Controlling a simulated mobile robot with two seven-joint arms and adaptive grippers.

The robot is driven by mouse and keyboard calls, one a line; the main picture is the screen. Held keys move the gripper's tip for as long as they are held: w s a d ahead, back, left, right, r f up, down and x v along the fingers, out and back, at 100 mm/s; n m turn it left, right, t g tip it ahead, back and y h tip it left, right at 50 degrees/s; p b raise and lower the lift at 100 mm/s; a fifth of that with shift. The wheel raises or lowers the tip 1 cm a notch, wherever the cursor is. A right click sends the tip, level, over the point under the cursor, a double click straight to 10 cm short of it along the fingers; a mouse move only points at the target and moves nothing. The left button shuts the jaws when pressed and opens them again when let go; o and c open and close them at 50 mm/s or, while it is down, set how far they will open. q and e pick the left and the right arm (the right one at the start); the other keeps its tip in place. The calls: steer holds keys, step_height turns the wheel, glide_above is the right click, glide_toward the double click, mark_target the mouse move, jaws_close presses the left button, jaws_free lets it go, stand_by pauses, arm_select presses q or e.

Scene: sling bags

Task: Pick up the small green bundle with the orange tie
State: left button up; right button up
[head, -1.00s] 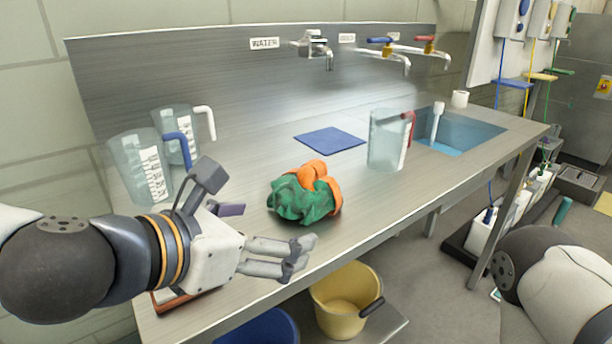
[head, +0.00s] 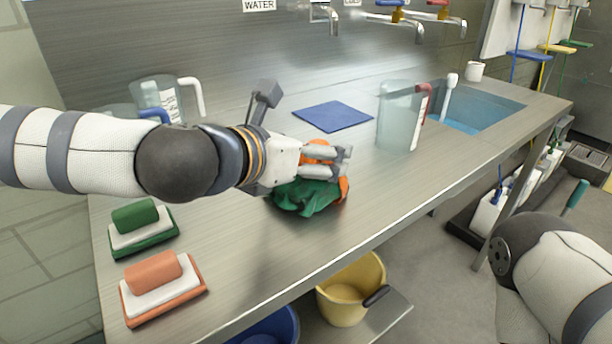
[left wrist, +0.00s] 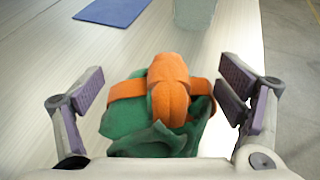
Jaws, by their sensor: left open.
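The small green bundle (head: 306,198) with its orange tie (head: 344,188) sits on the steel counter, partly hidden behind my left gripper in the head view. In the left wrist view the green cloth (left wrist: 150,138) lies between my fingers, with the orange tie (left wrist: 169,88) on top. My left gripper (head: 345,162) is open and over the bundle; in the left wrist view its two fingers (left wrist: 165,92) stand apart on either side, with gaps to the bundle. My right gripper is out of view; only part of the right arm shows at lower right.
A blue mat (head: 333,116) and a clear jug (head: 399,118) with a red handle stand beyond the bundle. More jugs (head: 160,98) stand at the back left. Green (head: 138,226) and orange (head: 160,286) scrubbing pads lie at front left. A sink (head: 475,112) is at right.

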arm_select(q)
steer(key=c, duration=1.7)
jaws_close()
steer(key=shift+a+f, duration=0.1)
